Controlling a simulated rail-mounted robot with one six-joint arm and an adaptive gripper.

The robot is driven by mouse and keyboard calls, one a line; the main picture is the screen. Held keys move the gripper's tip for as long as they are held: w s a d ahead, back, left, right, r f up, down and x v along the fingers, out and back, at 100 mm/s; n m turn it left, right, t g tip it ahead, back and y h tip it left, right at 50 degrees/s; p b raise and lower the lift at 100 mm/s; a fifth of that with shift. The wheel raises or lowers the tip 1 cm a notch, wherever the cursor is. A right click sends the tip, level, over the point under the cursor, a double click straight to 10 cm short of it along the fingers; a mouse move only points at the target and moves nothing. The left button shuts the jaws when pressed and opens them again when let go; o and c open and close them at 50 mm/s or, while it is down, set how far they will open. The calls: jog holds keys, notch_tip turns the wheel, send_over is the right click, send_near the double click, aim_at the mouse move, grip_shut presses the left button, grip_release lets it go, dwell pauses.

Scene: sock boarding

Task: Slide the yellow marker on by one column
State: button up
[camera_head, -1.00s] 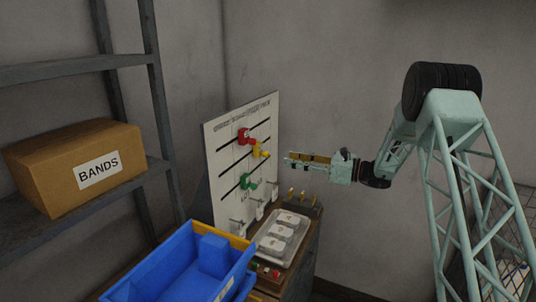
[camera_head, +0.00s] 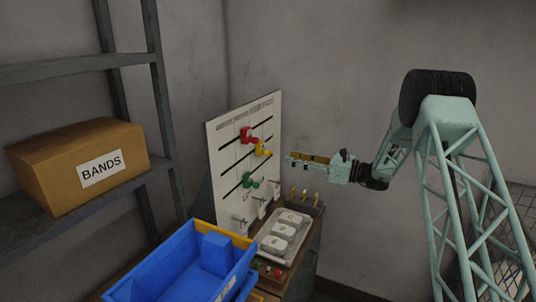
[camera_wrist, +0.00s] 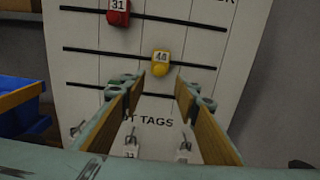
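The yellow marker (camera_head: 263,150), labelled 40 or similar, sits on the middle black rail of the white board (camera_head: 218,140). It also shows in the wrist view (camera_wrist: 160,62), ahead of my fingers. A red marker (camera_wrist: 118,14), labelled 31, is on the rail above, one column to the left. A green marker (camera_head: 250,181) is on the lower rail; in the wrist view my left finger partly hides it. My gripper (camera_head: 288,160) is open and empty, apart from the board, to the right of the yellow marker in the head view. The wrist view shows its fingers spread (camera_wrist: 160,85).
Hooks with tags (camera_wrist: 131,150) hang low on the board. Below it, a tray of white pieces (camera_head: 283,236) and several small upright pegs (camera_head: 305,195) stand on the cabinet. A blue bin (camera_head: 180,270) is in front; a BANDS box (camera_head: 80,165) sits on the left shelf.

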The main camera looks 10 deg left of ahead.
aim_at(268, 152)
jog(key=x, duration=1.2)
jog(key=shift+a+p, duration=0.1)
jog(key=shift+p, duration=0.2)
